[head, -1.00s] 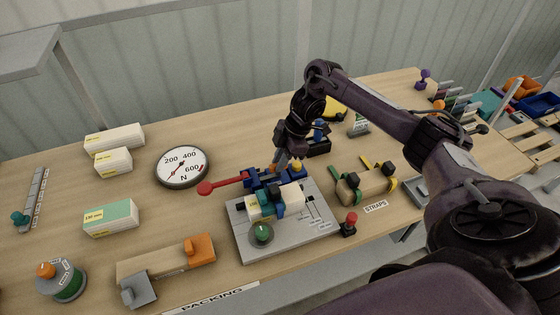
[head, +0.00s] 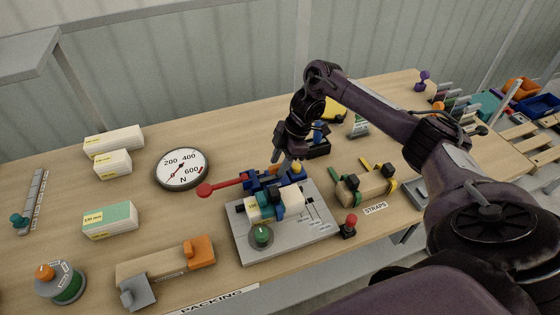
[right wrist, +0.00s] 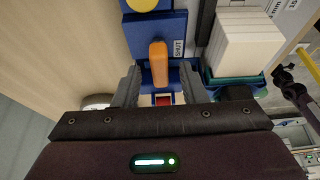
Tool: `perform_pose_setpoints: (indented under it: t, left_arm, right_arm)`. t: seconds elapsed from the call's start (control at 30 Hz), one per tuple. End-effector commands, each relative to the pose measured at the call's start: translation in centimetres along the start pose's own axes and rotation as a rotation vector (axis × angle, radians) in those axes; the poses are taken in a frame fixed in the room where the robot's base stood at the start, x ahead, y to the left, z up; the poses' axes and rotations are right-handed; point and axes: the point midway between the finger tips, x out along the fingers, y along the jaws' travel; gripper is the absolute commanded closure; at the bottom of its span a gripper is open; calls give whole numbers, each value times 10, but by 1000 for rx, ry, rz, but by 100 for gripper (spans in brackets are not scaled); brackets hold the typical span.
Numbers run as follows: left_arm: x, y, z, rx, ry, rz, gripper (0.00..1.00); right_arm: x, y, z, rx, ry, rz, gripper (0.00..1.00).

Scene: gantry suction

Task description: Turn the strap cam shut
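The strap cam is an orange lever (right wrist: 158,62) on a blue block (right wrist: 180,35) marked SHUT, in the right wrist view. In the head view a small part of the orange lever (head: 275,168) shows below my right gripper (head: 286,160), at the back of a grey fixture plate (head: 290,236). The right gripper's two fingers stand on either side of the lever, and gaps show between them and it. In the right wrist view the right gripper (right wrist: 160,72) is open around the lever. My left gripper is not in view.
A red-knobbed lever (head: 222,185) reaches left from the fixture. A force dial (head: 182,168) and cartons (head: 114,140) lie to the left. A strapped block (head: 368,187) and a red button (head: 349,224) are to the right.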

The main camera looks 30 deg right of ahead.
Motion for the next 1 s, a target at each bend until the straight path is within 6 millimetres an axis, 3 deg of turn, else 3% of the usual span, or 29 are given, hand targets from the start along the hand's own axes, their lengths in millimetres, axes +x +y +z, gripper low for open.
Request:
perform_pose_setpoints:
  t: [0.43,1.0]
  left_arm:
    - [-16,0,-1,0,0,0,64]
    - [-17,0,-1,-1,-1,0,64]
  right_arm:
    - [-69,2,0,-1,-2,5,62]
    - [-77,0,1,1,-1,1,62]
